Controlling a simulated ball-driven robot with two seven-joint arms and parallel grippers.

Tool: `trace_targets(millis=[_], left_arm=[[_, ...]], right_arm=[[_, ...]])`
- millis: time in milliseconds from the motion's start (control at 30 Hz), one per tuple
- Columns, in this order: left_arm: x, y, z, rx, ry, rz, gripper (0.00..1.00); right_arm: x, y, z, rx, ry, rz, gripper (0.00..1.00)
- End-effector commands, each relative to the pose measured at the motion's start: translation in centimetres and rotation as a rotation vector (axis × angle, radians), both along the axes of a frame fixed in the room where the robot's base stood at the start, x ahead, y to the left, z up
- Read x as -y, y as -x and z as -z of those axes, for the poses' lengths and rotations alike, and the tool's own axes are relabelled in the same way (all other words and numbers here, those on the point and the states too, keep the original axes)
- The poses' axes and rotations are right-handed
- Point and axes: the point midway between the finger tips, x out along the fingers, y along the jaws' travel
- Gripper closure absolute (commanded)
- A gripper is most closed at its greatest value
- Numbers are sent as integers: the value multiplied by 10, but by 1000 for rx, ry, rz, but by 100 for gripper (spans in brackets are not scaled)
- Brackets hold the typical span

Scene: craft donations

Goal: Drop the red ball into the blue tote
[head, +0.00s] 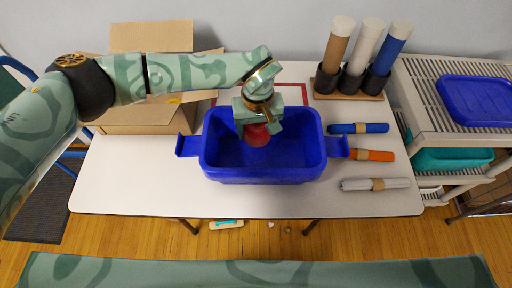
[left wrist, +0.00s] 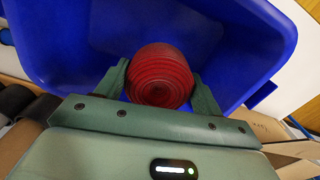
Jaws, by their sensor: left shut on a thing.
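The blue tote (head: 219,160) stands open on the white table, with a handle at each side. The red ball (head: 257,138) is over the inside of the tote, held below my left gripper (head: 258,124). In the left wrist view the ridged red ball (left wrist: 160,76) sits between the two green fingers of my left gripper (left wrist: 162,90), which is shut on it. The blue tote (left wrist: 70,60) fills the background behind it there. The tote's inside looks empty apart from the ball. My right gripper is not in view.
An open cardboard box (head: 140,118) stands left of the tote, partly behind my left arm. Blue (head: 358,128), orange (head: 373,156) and grey (head: 375,184) rolls lie to the right. Upright tubes (head: 335,45) stand at the back right. A shelf unit (head: 440,125) is beside the table.

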Motion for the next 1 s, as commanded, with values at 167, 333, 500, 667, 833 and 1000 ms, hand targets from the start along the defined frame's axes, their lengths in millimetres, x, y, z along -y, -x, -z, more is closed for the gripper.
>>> trace_targets(millis=[167,333,500,667,833,1000], left_arm=[[0,0,-1,1,0,0,55],[0,0,-1,1,0,0,7],[0,0,-1,1,0,0,7],[0,-1,-12,4,0,1,7],[0,-2,-51,7,1,2,7],[0,-2,-98,7,0,1,7]], right_arm=[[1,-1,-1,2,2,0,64],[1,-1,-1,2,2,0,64],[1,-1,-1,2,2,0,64],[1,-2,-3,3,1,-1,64],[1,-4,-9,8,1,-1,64],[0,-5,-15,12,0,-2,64]])
